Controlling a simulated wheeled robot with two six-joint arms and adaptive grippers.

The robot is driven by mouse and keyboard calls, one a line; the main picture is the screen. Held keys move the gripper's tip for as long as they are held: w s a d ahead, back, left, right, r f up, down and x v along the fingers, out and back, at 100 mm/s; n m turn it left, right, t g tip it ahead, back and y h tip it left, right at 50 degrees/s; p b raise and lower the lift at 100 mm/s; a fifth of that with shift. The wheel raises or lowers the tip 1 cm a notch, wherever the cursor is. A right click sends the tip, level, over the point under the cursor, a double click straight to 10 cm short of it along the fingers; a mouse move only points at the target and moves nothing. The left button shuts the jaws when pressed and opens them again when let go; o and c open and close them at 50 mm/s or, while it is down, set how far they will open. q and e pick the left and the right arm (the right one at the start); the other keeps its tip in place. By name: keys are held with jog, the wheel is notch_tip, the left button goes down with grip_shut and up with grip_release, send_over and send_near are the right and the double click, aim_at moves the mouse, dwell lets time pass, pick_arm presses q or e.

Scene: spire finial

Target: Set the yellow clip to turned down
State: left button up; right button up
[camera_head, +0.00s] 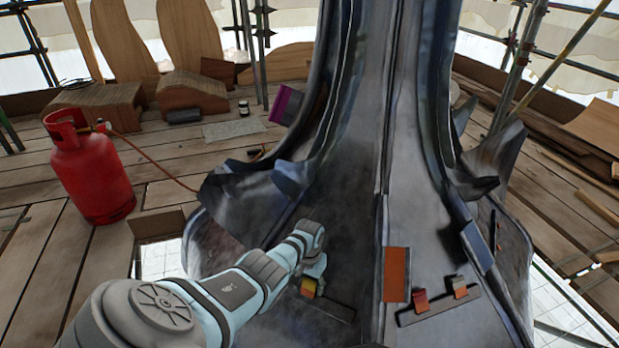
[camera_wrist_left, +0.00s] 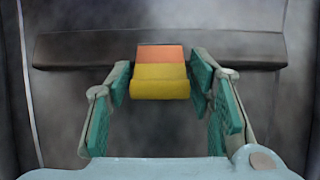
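The yellow clip (camera_head: 308,288) sits on a dark bar low on the grey metal spire, left of its central ridge. In the left wrist view the clip (camera_wrist_left: 160,88) shows a yellow face with an orange part above it, against the dark horizontal bar (camera_wrist_left: 80,50). My left gripper (camera_head: 314,272) is at the clip. In the left wrist view its two teal-padded fingers (camera_wrist_left: 161,78) stand apart, one on each side of the clip, with a narrow gap on both sides. My right gripper is not in view.
A second dark bar (camera_head: 440,306) to the right carries two reddish clips, (camera_head: 421,301) and (camera_head: 460,287). An orange plate (camera_head: 397,275) is on the spire between the bars. A red gas cylinder (camera_head: 90,170) with a hose stands on the plank floor (camera_head: 35,240) at left.

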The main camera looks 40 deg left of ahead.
aim_at(309, 282)
pick_arm(q)
jog(key=shift+o, duration=0.3)
notch_tip(309, 282, up, 12)
jog(key=shift+s, duration=0.15)
